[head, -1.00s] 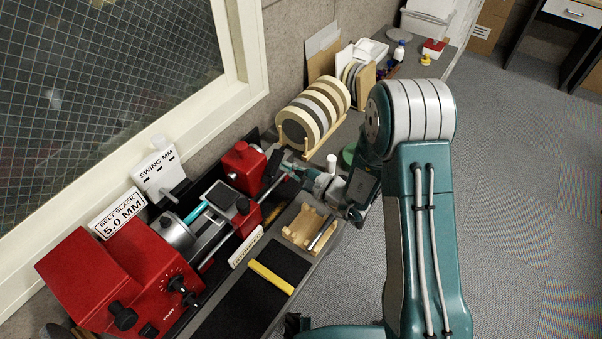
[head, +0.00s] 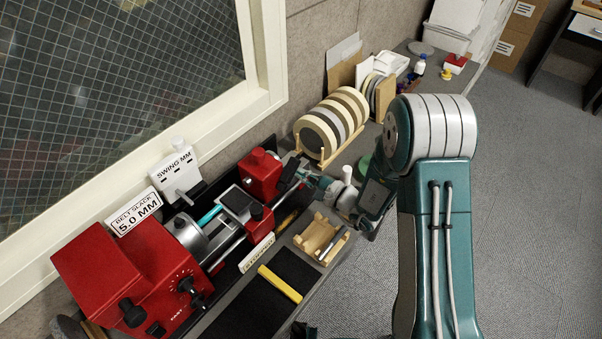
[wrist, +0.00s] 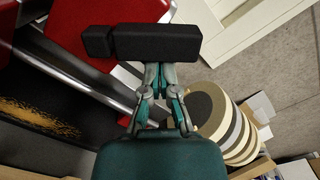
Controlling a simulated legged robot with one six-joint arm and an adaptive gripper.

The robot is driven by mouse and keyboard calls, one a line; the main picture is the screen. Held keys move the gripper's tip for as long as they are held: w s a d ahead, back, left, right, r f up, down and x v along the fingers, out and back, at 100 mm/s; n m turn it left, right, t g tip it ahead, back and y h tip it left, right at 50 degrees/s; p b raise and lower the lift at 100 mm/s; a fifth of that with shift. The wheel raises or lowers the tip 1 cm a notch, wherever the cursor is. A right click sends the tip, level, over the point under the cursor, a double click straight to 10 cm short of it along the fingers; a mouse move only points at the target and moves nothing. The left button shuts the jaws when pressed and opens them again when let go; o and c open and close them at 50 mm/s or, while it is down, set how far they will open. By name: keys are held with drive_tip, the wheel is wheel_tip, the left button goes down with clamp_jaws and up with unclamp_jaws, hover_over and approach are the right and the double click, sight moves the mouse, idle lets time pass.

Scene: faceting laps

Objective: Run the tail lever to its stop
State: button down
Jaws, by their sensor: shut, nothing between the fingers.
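The tail lever (head: 289,170) is a dark handle beside the red tailstock (head: 260,177) at the right end of the red machine. In the wrist view a black bar, seemingly the lever's grip (wrist: 155,42), lies across the front of my fingers. My gripper (head: 304,178) is at the lever's right side, shut and empty. In the wrist view its closed fingertips (wrist: 159,70) meet the lower edge of the bar; I cannot tell whether they touch. The lever's pivot is hard to make out.
A wooden rack of discs (head: 330,128) stands just behind my gripper. A wooden cradle (head: 319,240) and a yellow bar (head: 279,284) lie in front. A "SWING MM" sign (head: 175,171) and a "BELT SLACK 5.0 MM" sign (head: 134,211) stand by the window.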

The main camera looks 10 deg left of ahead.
sight(292, 169)
drive_tip(key=shift+s+a+r+n, duration=0.1)
drive_tip(key=shift+r+n, duration=0.2)
drive_tip(key=shift+n, duration=0.3)
drive_tip(key=n, duration=0.1)
drive_tip(key=s+r+n, duration=0.1)
drive_tip(key=n, duration=0.1)
drive_tip(key=a+r+n, duration=0.1)
drive_tip(key=n, duration=0.1)
drive_tip(key=shift+s, duration=0.25)
drive_tip(key=shift+s+r, duration=0.1)
drive_tip(key=shift+r, duration=0.05)
drive_tip(key=shift+s+a+r, duration=0.1)
drive_tip(key=shift+s, duration=0.05)
idle(0.9)
idle(1.5)
